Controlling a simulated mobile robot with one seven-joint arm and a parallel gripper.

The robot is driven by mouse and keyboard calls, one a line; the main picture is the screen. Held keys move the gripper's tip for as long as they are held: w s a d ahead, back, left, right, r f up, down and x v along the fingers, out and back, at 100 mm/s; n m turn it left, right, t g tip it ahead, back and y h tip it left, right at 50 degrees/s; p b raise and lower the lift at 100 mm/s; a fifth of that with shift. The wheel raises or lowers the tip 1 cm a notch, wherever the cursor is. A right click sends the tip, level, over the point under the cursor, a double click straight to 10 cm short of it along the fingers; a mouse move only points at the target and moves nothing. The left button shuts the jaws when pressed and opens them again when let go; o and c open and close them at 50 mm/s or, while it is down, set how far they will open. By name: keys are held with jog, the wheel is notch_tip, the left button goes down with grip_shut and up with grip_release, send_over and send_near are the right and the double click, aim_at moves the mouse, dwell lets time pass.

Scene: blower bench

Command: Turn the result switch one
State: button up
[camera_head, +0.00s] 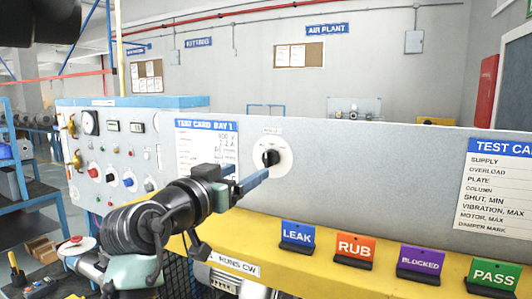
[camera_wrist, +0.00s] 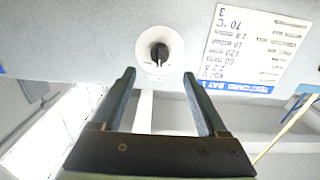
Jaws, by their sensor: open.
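The result switch (camera_head: 270,158) is a black knob on a round white dial, set on the grey upright panel right of the test card. In the wrist view the switch (camera_wrist: 159,53) shows just beyond and between the fingertips, with its dial unobstructed. My gripper (camera_head: 251,171) is open and empty, its fingers reaching toward the panel beside the dial. In the wrist view my gripper (camera_wrist: 159,73) has its two fingers spread on either side of the knob's line. Neither finger visibly touches the knob; the exact gap cannot be told.
A test card (camera_head: 205,143) is left of the switch. A control box (camera_head: 112,150) with gauges and knobs stands further left.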

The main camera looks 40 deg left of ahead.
aim_at(266, 161)
jog(key=p+x, duration=0.3)
jog(key=x, duration=0.5)
jog(key=shift+r, duration=0.15)
jog(key=shift+p+x, duration=0.4)
jog(key=shift+x, duration=0.4)
grip_shut()
